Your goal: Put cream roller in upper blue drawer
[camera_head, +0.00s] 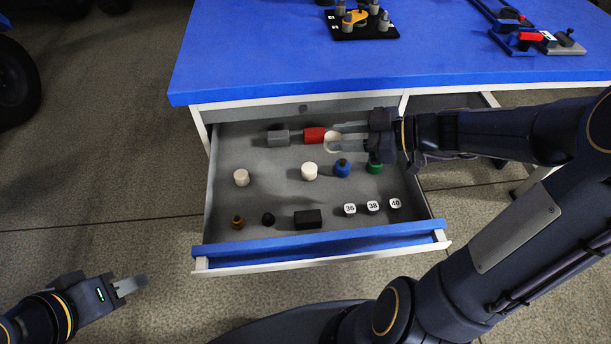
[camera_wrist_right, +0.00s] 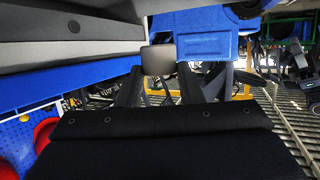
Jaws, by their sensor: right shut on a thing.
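The cream roller (camera_head: 331,143) shows at the fingertips of my right gripper (camera_head: 345,137) in the head view, partly hidden by the fingers. My right gripper is shut on it over the back part of the open blue-fronted drawer (camera_head: 275,250). How high it is above the drawer floor is hard to tell. My left gripper (camera_head: 130,286) is at the lower left, over the floor and away from the drawer. Its fingers overlap, so its opening is unclear.
The drawer holds a grey block (camera_head: 278,137), red piece (camera_head: 314,135), pale cylinders (camera_head: 241,177) (camera_head: 309,171), blue knob (camera_head: 342,168), green piece (camera_head: 375,167), black block (camera_head: 308,219) and numbered white pieces (camera_head: 373,206). The blue tabletop (camera_head: 300,60) overhangs its back.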

